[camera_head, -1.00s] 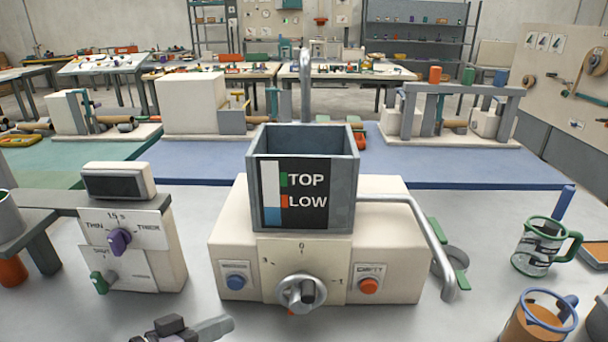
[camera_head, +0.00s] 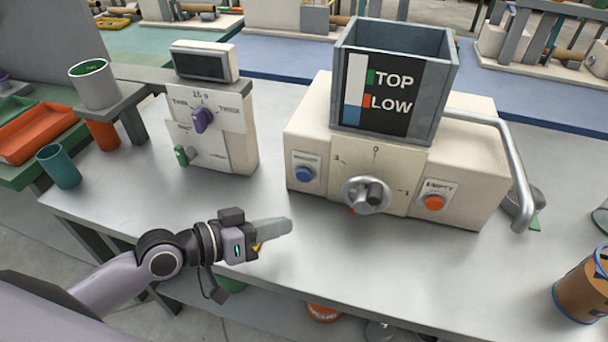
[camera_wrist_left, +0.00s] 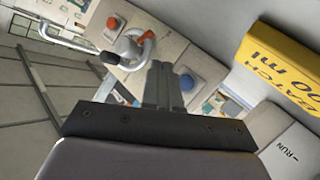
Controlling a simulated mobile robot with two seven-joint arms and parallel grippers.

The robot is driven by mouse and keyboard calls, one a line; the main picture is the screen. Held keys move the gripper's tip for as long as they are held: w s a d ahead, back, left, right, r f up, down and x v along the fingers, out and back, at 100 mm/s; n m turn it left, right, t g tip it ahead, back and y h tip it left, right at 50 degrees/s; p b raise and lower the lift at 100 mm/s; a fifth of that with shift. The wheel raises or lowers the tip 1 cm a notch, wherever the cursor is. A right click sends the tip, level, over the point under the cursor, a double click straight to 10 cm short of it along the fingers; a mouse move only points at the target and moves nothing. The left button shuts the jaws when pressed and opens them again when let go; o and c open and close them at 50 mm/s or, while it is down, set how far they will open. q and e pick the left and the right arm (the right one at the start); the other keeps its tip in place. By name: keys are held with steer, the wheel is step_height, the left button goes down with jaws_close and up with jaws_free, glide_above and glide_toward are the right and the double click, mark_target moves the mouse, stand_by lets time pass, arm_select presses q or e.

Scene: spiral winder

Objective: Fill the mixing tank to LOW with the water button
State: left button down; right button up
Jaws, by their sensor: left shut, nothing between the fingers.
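The mixing tank (camera_head: 392,80) is a grey open box on a cream machine, with a gauge panel marked TOP and LOW. The gauge's blue band (camera_head: 353,118) reaches about the lower part of the red LOW mark (camera_head: 367,101). The blue water button (camera_head: 304,174) is on the machine's front left; it also shows in the left wrist view (camera_wrist_left: 187,82). My left gripper (camera_head: 286,226) is shut and empty, in front of and below the button in the head view, apart from it. Its fingers (camera_wrist_left: 164,86) appear beside the button in the wrist view. My right gripper is out of view.
A dial (camera_head: 366,195) and the orange EMPTY button (camera_head: 434,202) sit right of the blue button. A metal pipe (camera_head: 515,170) curves down at the machine's right. A timer box (camera_head: 210,125) stands left. The grey tabletop (camera_head: 140,200) is clear at front left.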

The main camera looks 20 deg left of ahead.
mark_target(304, 175)
arm_select(q)
steer(key=w+b, duration=0.3)
steer(key=w, duration=0.4)
steer(key=shift+d+f, duration=0.1)
steer(key=shift+w+b, duration=0.4)
steer(key=shift+w, duration=0.5)
stand_by(0.5)
stand_by(0.9)
steer(key=shift+w, duration=0.15)
